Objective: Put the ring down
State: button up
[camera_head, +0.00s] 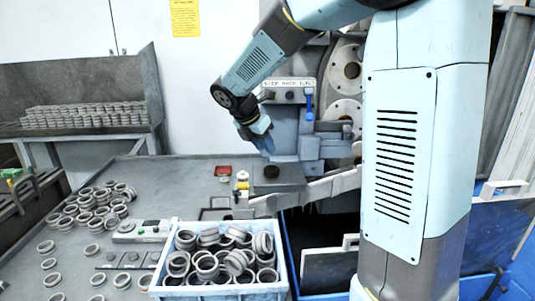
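My gripper (265,151) is at the end of my light blue arm. It points down in front of the grinder (310,147), above a dark grey block. Its fingers are small and blurred, so I cannot tell whether they are open or hold a ring. A dark round spot (271,171) shows on top of the block below the gripper; I cannot tell whether it is a ring or a recess. Many loose grey rings (98,206) lie on the grey table at left. More rings (222,257) fill a light blue crate (226,291) at the front.
A control panel (143,231) with buttons lies on the table, left of the crate. A red button box (223,171) and a yellow-white knob (242,180) stand near the block. Rows of rings (84,115) sit on a back-left shelf. My arm column hides part of the right side.

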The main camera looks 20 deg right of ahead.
jog(key=s+d+r+m+t+y, duration=0.1)
jog(key=s+d+m+y, duration=0.1)
jog(key=s+m, duration=1)
jog(key=s+d+r+m+t+y, duration=0.1)
jog(key=s+d+r+m+y, duration=0.1)
jog(key=s+m, duration=1.1)
jog(key=s+y, duration=0.1)
jog(key=s, duration=0.2)
jog(key=shift+s+d+r, duration=0.25)
jog(key=shift+d+r, duration=0.05)
jog(key=shift+d, duration=0.05)
jog(key=shift+o, duration=0.4)
